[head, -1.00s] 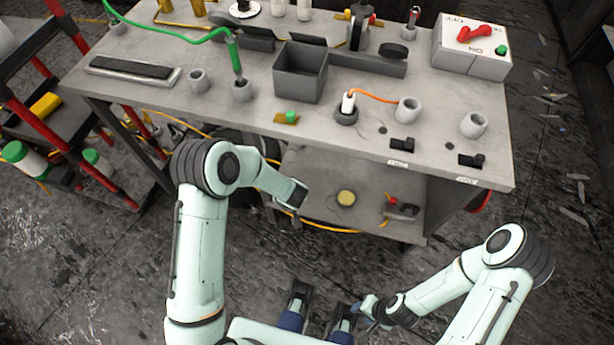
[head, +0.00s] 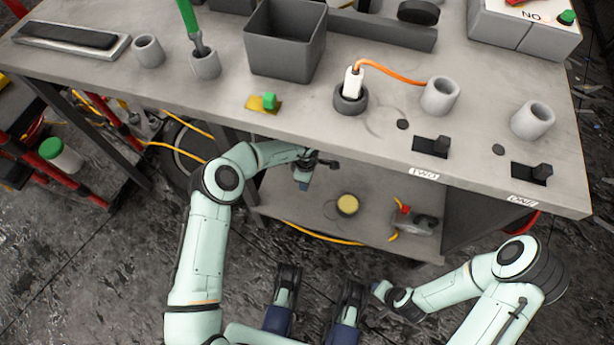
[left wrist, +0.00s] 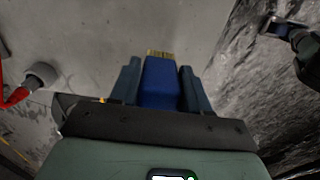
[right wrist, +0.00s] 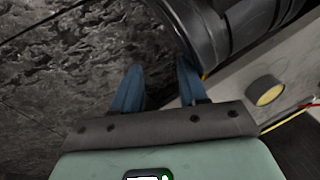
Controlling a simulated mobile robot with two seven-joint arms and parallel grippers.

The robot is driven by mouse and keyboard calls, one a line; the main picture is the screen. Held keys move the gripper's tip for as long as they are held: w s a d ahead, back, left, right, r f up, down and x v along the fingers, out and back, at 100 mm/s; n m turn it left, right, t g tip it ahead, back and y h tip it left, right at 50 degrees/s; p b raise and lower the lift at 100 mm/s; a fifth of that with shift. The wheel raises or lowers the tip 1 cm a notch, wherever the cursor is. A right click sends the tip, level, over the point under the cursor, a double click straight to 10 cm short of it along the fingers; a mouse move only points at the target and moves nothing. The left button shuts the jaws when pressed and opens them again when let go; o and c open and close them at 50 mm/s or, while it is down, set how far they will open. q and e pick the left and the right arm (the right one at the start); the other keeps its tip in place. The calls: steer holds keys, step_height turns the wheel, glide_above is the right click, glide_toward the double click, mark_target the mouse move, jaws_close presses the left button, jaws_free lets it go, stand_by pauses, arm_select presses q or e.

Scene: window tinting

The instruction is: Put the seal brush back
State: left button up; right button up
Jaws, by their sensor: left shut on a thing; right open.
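The seal brush (left wrist: 160,82) shows in the left wrist view, with a blue block handle and short tan bristles pointing away from me. My left gripper (left wrist: 160,75) is shut on its handle. In the head view my left gripper (head: 305,180) is in front of the workbench, below its top edge; the brush is hard to make out there. My right gripper (right wrist: 158,75) is open and empty in the right wrist view. In the head view it is low, in front of the bench (head: 380,288). Which spot belongs to the brush, I cannot tell.
The workbench top (head: 320,120) carries grey cups (head: 440,96) (head: 533,119), a green-handled tool (head: 190,20) in another cup, a dark bin (head: 285,45), a white plug (head: 353,82) and black switches. A lower shelf (head: 290,205) holds a yellow disc (head: 347,205).

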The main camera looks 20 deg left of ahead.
arm_select(q)
step_height(320, 180, down, 6)
steer(key=shift+r+b, duration=0.25)
steer(key=shift+b, duration=0.95)
steer(key=shift+f, duration=0.5)
arm_select(e)
steer(key=s+f+g, duration=0.2)
steer(key=s+f, duration=0.2)
steer(key=s, duration=0.1)
steer(key=shift+s+d, duration=0.35)
steer(key=shift+f, duration=0.1)
arm_select(q)
steer(key=shift+f+b, duration=0.45)
steer(key=shift+b, duration=0.1)
arm_select(e)
steer(key=shift+w+f, duration=0.1)
steer(key=shift+f, duration=0.25)
arm_select(q)
steer(key=o, duration=1.1)
